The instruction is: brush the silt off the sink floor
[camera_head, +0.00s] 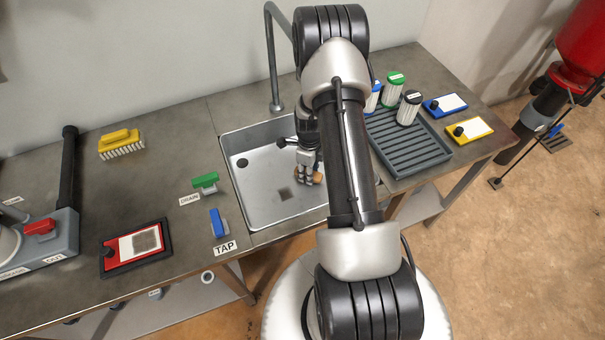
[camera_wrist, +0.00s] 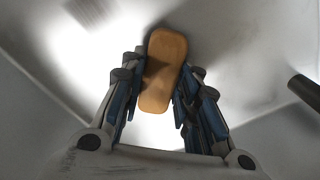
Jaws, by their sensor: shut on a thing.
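The steel sink (camera_head: 231,195) is set into the counter and its floor shows to the left of my arm. A small square grey-brown patch (camera_head: 285,194) lies on the sink floor; it looks like silt. A blurred grey patch (camera_wrist: 90,12) shows at the top left in the wrist view. My gripper (camera_head: 309,170) is down inside the sink, to the right of and above the patch in the picture. It is shut on a tan oblong block (camera_wrist: 165,50), which looks like a brush back. The block also shows in the head view (camera_head: 316,178). Its underside and any bristles are hidden.
A dark round hole (camera_head: 242,162) is in the sink's left part. The spout (camera_head: 272,60) arches behind. Green drain handle (camera_head: 205,181) and blue tap handle (camera_head: 217,222) stand left. A yellow brush (camera_head: 121,143) lies farther left. A ribbed rack (camera_head: 410,150) with canisters is right.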

